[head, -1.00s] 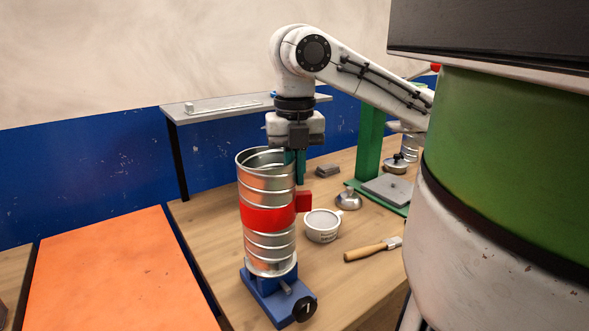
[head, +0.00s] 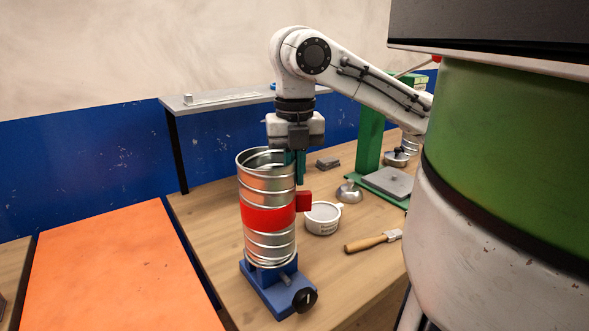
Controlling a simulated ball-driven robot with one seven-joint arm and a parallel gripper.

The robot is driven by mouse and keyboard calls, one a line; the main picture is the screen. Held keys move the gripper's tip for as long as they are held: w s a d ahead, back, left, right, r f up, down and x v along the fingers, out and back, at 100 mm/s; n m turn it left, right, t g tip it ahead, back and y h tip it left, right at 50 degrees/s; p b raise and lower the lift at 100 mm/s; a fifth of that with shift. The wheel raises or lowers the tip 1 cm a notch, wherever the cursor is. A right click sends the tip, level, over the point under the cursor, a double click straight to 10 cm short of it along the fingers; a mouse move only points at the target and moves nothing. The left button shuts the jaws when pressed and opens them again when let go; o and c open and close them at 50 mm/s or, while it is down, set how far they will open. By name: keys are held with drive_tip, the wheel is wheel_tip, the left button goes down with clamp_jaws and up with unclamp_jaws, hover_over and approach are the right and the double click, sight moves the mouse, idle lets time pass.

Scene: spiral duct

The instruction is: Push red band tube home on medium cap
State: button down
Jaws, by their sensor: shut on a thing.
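The red band tube (head: 268,184) is an upright spiral metal duct with a red band around its lower middle and a red block on the band's right side. Its top is open. It stands over the blue stand (head: 278,285), which has a black knob. The metal runs down to the stand, and I cannot make out the medium cap as a separate part or any seam. My gripper (head: 298,167) points down at the tube's right upper rim. It is shut on the tube wall, with one teal finger showing outside.
A white cup (head: 322,217), a small metal lid (head: 348,191) and a wooden-handled tool (head: 373,242) lie right of the tube. A green press (head: 368,140) stands behind. An orange-topped surface (head: 118,268) is at left, and a grey shelf (head: 240,98) is behind.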

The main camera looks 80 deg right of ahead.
drive_tip(key=shift+f, duration=0.55)
drive_tip(key=c, duration=1.2)
unclamp_jaws()
drive_tip(key=shift+r, duration=0.1)
wheel_tip(320, 180, up, 11)
drive_tip(key=shift+f+p, duration=0.15)
drive_tip(key=shift+p, duration=0.3)
